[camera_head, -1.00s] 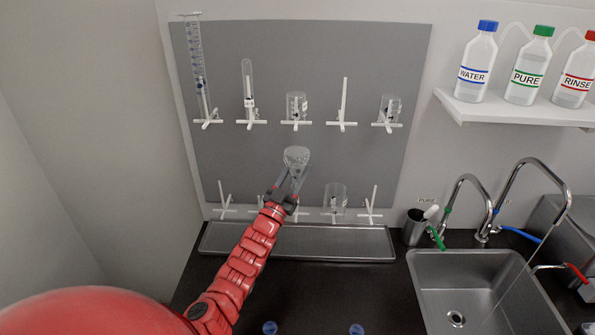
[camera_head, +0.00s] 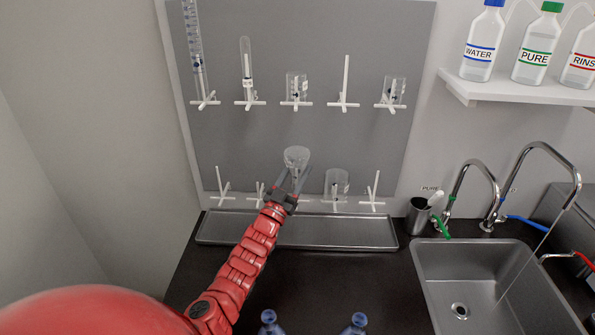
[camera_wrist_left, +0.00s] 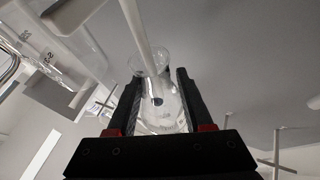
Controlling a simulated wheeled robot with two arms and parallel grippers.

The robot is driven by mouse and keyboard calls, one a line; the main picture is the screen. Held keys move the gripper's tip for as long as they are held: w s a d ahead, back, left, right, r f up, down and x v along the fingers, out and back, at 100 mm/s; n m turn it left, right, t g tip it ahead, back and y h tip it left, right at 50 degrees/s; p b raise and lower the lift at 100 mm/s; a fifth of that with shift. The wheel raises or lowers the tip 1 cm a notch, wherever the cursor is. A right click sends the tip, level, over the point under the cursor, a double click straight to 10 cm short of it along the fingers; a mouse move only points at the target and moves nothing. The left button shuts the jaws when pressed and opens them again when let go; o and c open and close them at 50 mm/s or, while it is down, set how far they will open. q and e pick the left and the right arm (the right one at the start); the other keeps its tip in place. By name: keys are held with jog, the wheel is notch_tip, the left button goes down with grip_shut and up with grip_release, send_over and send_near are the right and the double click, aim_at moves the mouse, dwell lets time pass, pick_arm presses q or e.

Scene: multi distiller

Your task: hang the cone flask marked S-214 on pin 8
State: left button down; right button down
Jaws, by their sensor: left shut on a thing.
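My left gripper (camera_head: 291,180) is shut on a clear glass flask (camera_head: 296,157), held up in front of the lower pin row near its middle. The label of the flask cannot be read. In the left wrist view the flask (camera_wrist_left: 160,105) sits between the two black fingers (camera_wrist_left: 160,80). A white pin rod (camera_wrist_left: 138,35) runs down to the flask there; I cannot tell whether it is inside or in front. In the head view the arm and flask hide the middle lower pin. No pin numbers are readable. My right gripper is not in view.
The grey pegboard (camera_head: 270,130) carries glassware on several upper pins. A beaker (camera_head: 336,183) hangs right of the held flask; free pins (camera_head: 373,190) show at both sides. A drip tray (camera_head: 340,233) lies below. A sink (camera_head: 480,275) and bottle shelf (camera_head: 520,90) are right.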

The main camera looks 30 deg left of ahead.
pick_arm(q)
jog(key=shift+f+b, duration=1.9)
jog(key=shift+f, duration=0.35)
jog(key=shift+c, duration=1.1)
grip_release()
jog(key=shift+s, duration=0.1)
jog(key=shift+s+f, duration=0.15)
jog(key=shift+s, duration=0.1)
jog(key=p+v, duration=0.2)
jog(key=v, duration=0.4)
jog(key=shift+s+f, duration=0.15)
jog(key=shift+s, duration=0.2)
jog(key=shift+d, duration=0.1)
